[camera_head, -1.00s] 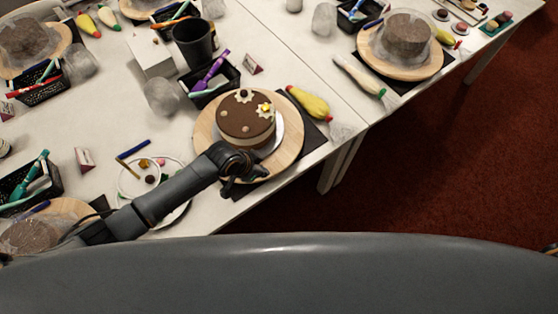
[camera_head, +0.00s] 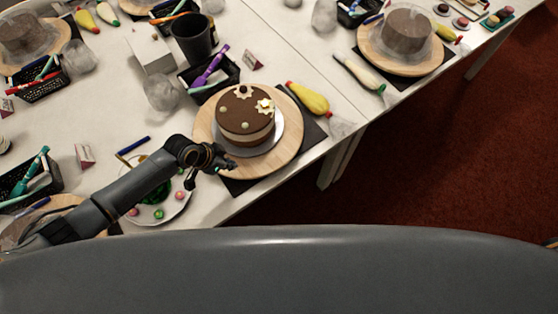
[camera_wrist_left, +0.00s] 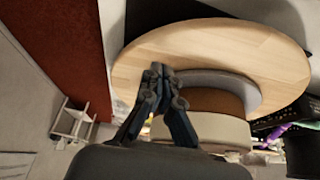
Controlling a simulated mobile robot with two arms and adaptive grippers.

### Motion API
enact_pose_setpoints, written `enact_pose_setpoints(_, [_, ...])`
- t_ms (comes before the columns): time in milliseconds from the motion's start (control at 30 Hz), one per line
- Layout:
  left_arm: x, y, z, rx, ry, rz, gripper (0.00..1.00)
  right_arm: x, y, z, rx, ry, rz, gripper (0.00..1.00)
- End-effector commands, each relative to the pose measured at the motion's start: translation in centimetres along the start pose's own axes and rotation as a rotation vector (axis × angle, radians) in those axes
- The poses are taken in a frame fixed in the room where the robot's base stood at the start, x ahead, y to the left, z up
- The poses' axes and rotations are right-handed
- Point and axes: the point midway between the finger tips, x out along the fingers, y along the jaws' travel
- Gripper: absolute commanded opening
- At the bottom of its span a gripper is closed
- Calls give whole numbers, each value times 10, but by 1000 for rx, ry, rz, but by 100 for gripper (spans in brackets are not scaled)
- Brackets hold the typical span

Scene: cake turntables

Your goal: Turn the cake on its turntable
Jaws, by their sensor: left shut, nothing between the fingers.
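A round cake (camera_head: 245,113) with a brown top, pale and brown layered sides and white flower decorations sits on a silver board (camera_head: 269,143). The board lies on a round wooden turntable (camera_head: 289,118) near the table edge. My left gripper (camera_head: 230,166) is shut and empty at the turntable's front-left rim, in front of the cake. In the left wrist view the closed fingertips (camera_wrist_left: 159,72) overlap the turntable's wooden top (camera_wrist_left: 215,45), beside the cake (camera_wrist_left: 215,127). I cannot tell whether they touch it. My right gripper is not in view.
A dark mat (camera_head: 312,130) lies under the turntable. A yellow piping bag (camera_head: 308,98) lies to its right and a black basket of tools (camera_head: 209,75) behind. A plate with colored balls (camera_head: 178,207) is partly under my left arm. Red carpet lies beyond the table edge.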

Motion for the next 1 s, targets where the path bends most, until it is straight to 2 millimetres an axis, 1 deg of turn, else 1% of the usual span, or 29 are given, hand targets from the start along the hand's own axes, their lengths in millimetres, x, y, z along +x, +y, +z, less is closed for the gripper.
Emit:
enact_pose_setpoints(700, [26, 0, 13, 0, -1, 1, 0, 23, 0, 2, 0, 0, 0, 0])
enact_pose_setpoints(867, [25, 1, 11, 0, -1, 1, 0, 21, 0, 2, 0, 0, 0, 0])
enact_pose_setpoints(1000, [27, 6, 6, 0, 0, 2, 0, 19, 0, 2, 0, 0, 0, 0])
